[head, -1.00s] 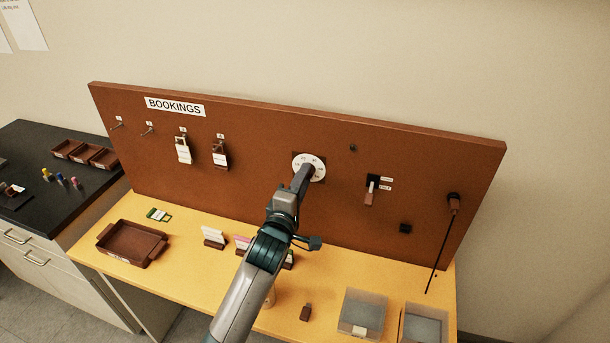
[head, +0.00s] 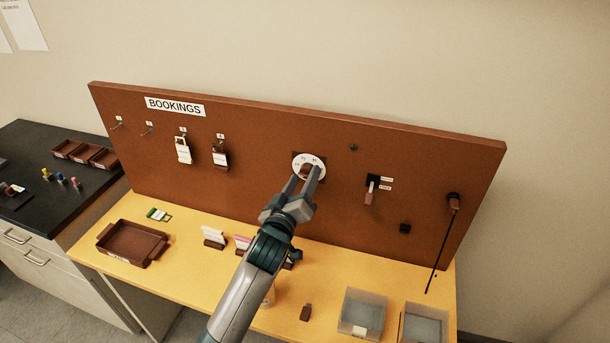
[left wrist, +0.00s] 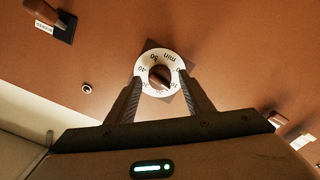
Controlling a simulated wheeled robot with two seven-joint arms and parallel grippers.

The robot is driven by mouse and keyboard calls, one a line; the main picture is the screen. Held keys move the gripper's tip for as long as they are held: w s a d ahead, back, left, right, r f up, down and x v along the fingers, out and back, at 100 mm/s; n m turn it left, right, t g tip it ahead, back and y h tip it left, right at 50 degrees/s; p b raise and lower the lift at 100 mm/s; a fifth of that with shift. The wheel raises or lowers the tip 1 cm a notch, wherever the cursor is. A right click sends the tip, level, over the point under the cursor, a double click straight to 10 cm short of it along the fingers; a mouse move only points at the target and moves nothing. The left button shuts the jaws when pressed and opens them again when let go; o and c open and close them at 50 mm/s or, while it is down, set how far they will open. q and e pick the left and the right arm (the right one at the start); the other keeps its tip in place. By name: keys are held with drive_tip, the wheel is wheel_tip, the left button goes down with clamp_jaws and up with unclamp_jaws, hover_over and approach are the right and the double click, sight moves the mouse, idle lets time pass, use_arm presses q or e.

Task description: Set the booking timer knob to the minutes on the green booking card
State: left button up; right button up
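The timer knob (left wrist: 160,77) is a brown grip in the middle of a white dial (head: 309,160) on the brown upright board. The dial carries "min" and numbers, some too small to read. My left gripper (head: 304,177) is in front of the dial. In the left wrist view its fingers (left wrist: 161,82) are apart, one on each side of the dial, with the knob between them and visible gaps beside it. The green booking card (head: 159,214) lies on the yellow table at the left; its writing is too small to read. My right gripper is not in view.
A brown tray (head: 132,243) sits at the table's left. Card stands are near my left arm. A switch (head: 370,190) is right of the dial, and tagged padlocks (head: 183,150) hang left of it. Clear bins (head: 363,313) stand at the front right.

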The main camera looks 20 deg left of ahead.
use_arm(q)
drive_tip(key=shift+s, duration=0.1)
drive_tip(key=shift+s+p, duration=0.45)
drive_tip(key=shift+s, duration=0.45)
drive_tip(key=s+p, duration=0.1)
drive_tip(key=s, duration=0.5)
drive_tip(key=shift+a+p, duration=0.15)
drive_tip(key=shift+p, duration=0.2)
drive_tip(key=s+b, duration=0.5)
drive_tip(key=s, duration=1.2)
drive_tip(key=shift+s+a, duration=0.25)
drive_tip(key=shift+a, duration=0.05)
